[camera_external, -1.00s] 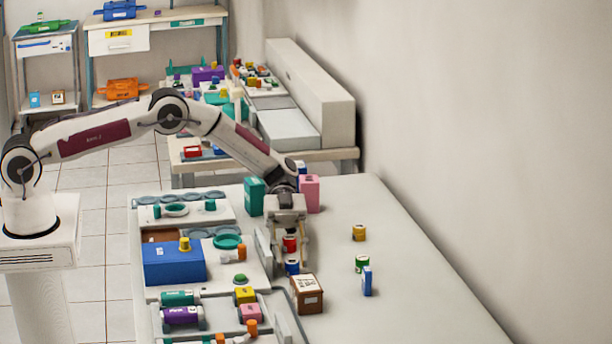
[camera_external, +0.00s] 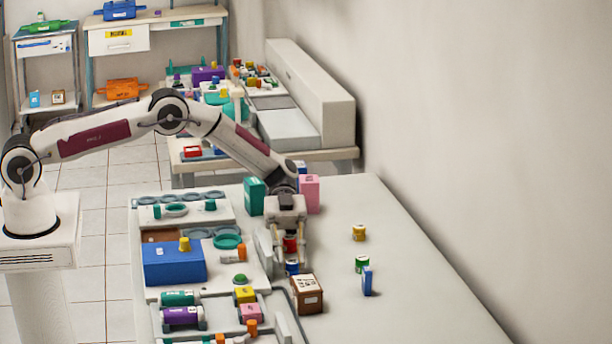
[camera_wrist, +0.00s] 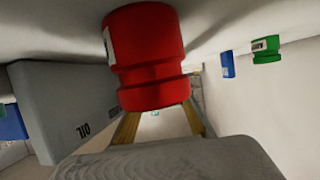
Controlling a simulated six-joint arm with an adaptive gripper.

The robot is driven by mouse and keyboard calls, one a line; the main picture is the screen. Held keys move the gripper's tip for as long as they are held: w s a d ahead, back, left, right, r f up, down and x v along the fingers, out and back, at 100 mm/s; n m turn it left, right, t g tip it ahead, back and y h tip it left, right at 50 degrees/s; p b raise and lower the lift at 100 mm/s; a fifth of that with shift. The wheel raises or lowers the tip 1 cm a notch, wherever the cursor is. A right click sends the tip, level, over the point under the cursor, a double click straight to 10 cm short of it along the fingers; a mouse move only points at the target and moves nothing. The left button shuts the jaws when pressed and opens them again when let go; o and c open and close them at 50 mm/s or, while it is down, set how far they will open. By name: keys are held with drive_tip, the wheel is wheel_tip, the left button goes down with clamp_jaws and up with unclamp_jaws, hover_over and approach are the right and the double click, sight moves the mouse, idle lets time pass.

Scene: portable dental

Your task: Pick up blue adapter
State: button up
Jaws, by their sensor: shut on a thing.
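My gripper (camera_external: 290,264) reaches down to the white table with its two fingers. In the wrist view the red piece (camera_wrist: 150,55) is large and close.
A brown box (camera_external: 307,294) stands close in front of the gripper. Green (camera_external: 254,196) and pink (camera_external: 309,193) boxes stand behind. A tray with a blue box (camera_external: 174,263) lies left. Yellow (camera_external: 359,232), green (camera_external: 362,264) and blue (camera_external: 367,281) pieces stand right, with free table around.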

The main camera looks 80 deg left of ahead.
wheel_tip(320, 180, up, 10)
idle(0.8)
